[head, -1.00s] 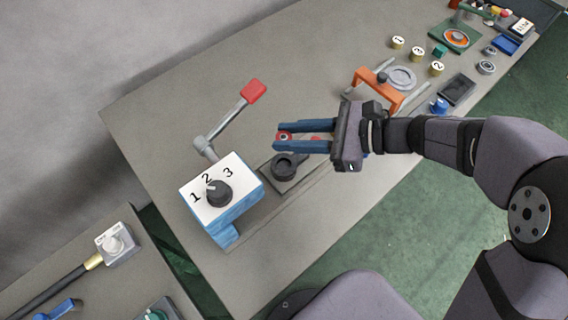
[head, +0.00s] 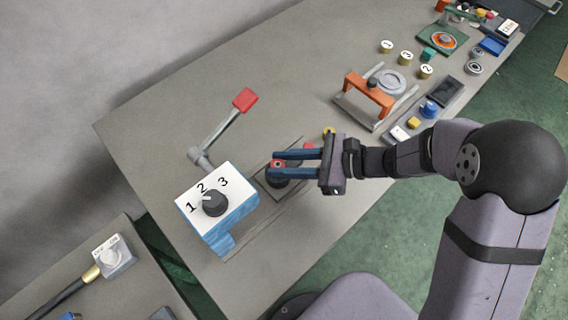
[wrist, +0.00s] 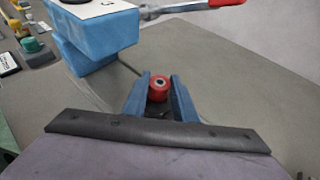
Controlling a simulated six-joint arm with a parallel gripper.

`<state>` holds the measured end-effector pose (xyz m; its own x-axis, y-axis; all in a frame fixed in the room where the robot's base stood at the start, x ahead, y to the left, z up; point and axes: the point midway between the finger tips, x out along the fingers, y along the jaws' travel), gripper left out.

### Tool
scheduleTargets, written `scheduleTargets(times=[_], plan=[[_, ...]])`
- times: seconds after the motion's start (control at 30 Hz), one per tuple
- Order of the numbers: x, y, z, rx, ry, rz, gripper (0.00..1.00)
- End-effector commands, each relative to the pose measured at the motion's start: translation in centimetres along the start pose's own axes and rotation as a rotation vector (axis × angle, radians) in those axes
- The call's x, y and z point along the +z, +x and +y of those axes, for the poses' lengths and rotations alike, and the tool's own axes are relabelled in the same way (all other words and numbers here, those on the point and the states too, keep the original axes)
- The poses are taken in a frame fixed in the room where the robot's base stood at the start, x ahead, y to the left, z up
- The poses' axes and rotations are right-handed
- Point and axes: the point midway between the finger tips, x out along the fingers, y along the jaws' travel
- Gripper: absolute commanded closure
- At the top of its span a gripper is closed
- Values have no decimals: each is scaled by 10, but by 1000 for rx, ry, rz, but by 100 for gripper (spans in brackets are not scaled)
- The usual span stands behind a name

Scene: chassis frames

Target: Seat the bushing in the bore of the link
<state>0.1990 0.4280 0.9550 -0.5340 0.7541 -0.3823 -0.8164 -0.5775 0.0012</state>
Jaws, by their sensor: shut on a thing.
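The red bushing (head: 278,163) is pinched between the blue fingertips of my gripper (head: 275,165). In the wrist view the bushing (wrist: 158,89) sits upright between the fingers, its dark centre hole showing. The dark round end of the link (head: 276,182) lies on a grey plate, directly below the bushing in the head view. The fingers and bushing cover most of the bore. I cannot tell whether the bushing touches the link or is still above it.
A blue box with a 1-2-3 dial (head: 214,202) stands close left of the link. A red-tipped lever (head: 244,100) rises behind it. A small red item (head: 309,146) and a yellow one (head: 328,131) lie behind my gripper. An orange handle frame (head: 368,92) stands farther right.

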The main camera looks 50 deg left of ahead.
Motion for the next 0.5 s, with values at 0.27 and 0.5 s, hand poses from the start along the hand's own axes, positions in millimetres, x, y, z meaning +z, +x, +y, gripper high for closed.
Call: scheduleTargets(times=[0.27, 0.5], plan=[[-15, 6, 0, -1, -1, 0, 98], [-16, 6, 0, -1, -1, 0, 98]])
